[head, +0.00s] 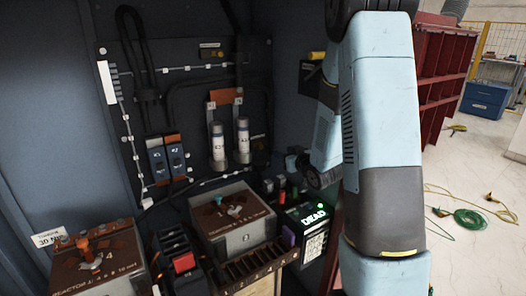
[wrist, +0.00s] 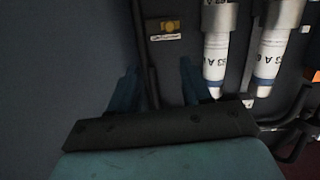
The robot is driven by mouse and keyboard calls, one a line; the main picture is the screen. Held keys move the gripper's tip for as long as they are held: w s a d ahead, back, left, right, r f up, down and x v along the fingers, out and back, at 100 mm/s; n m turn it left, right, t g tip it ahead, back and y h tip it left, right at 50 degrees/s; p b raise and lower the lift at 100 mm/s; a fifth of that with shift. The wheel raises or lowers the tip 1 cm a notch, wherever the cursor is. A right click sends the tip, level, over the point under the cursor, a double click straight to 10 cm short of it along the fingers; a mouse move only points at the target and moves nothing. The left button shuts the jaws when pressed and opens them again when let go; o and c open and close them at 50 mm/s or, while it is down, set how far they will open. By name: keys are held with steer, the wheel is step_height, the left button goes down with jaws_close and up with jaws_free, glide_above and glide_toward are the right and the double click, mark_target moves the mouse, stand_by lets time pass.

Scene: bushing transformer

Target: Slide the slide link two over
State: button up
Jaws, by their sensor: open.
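The right one, marked #2, is slide link two (head: 174,158); the left one is slide link one (head: 157,160). Neither can be made out in the wrist view. My gripper (wrist: 158,88) shows in the wrist view with its two blue fingers apart and nothing seen held between them. Dark cables run behind the fingers. In the head view my arm stands at the right, and I cannot clearly make out the fingertips.
Two white fuses (head: 243,141) hang right of the links; in the wrist view they (wrist: 215,55) are right of my fingers. Below stand a rusty-topped box (head: 232,215), a reactor box (head: 100,262), a slotted tray (head: 258,268) and a meter reading DEAD (head: 314,217).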

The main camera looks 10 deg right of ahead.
mark_target(261, 148)
step_height(261, 148, down, 4)
steer(key=t+y, duration=0.1)
steer(key=y, duration=0.1)
steer(key=x, duration=1.3)
steer(key=shift+w+a+r, duration=0.2)
steer(key=shift+a, duration=0.15)
steer(key=shift+c, duration=0.3)
jaws_close()
